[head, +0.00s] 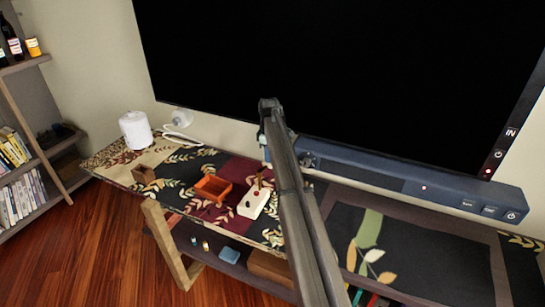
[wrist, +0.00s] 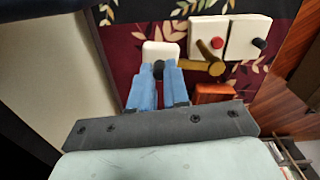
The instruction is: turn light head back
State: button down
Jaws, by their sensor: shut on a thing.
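My gripper (wrist: 158,72) has its two blue fingers closed around a small dark knob (wrist: 158,68) on a white box (wrist: 160,48) in the wrist view. In the head view my arm hides the gripper and this box. A small white lamp-like thing with a round head (head: 182,117) stands at the back of the table in the head view, near the wall. It is not in the wrist view, and my gripper is apart from it. I cannot tell for sure which thing is the light head.
More white boxes (head: 253,204) carry a red button (wrist: 217,43) and a black knob (wrist: 259,43). A gold T-shaped piece (wrist: 211,64) lies close to the fingers. An orange tray (head: 213,189), white cylinder (head: 135,131), blue bar (head: 400,186) and large screen (head: 350,75) surround the area.

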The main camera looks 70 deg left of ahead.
jog(key=shift+s+a+n, duration=0.35)
jog(key=shift+a+n, duration=0.1)
jog(key=shift+n, duration=0.45)
jog(key=c, duration=1.1)
grip_release()
notch_tip(320, 180, up, 14)
jog(key=shift+f, duration=0.1)
